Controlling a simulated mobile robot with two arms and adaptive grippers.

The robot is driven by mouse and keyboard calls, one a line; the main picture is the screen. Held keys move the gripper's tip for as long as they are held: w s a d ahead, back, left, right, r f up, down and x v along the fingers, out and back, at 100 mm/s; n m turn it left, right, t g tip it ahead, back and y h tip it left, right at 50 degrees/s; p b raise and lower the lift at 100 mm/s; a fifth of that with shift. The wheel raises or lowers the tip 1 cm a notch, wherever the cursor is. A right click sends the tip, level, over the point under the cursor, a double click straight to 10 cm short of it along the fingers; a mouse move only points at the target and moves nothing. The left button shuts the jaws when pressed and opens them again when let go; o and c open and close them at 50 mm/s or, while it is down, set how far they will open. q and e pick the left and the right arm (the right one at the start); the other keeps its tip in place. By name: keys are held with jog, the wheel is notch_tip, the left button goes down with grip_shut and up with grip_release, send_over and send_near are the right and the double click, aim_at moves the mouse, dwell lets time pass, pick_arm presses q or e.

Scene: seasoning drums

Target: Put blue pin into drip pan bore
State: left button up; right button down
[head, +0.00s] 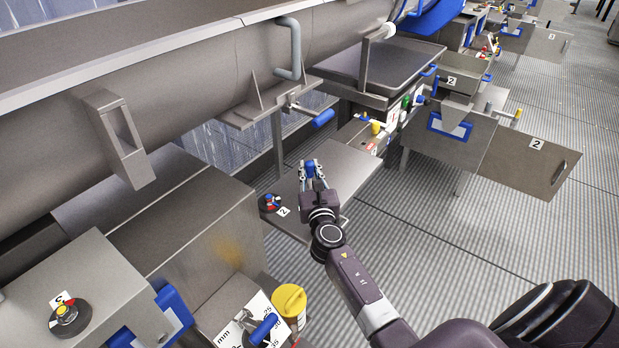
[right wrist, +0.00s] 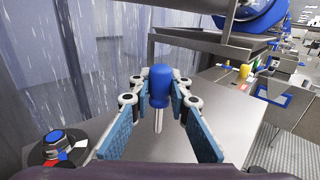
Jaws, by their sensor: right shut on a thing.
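My right gripper (head: 312,172) is shut on the blue pin (head: 309,167) above a flat grey metal surface (head: 352,168). In the right wrist view the pin (right wrist: 160,86) has a rounded blue handle between the fingers (right wrist: 159,95), with a silver shaft pointing down. I cannot tell whether the shaft tip touches the surface. I cannot make out the drip pan bore in either view. My left gripper is not in view.
A round knob base (head: 269,203) with a "2" tag is left of the gripper. A blue-handled lever (head: 322,118) sits under the large drum (head: 200,75). A dark tray (head: 385,65) stands behind. A yellow-capped container (head: 289,300) is at the front.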

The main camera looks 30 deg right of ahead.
jog(key=shift+f, duration=0.45)
jog(key=shift+f, duration=0.1)
jog(key=shift+f+b, duration=0.2)
jog(key=shift+b, duration=0.1)
jog(key=c, duration=1.8)
grip_release()
jog(key=shift+r, duration=0.2)
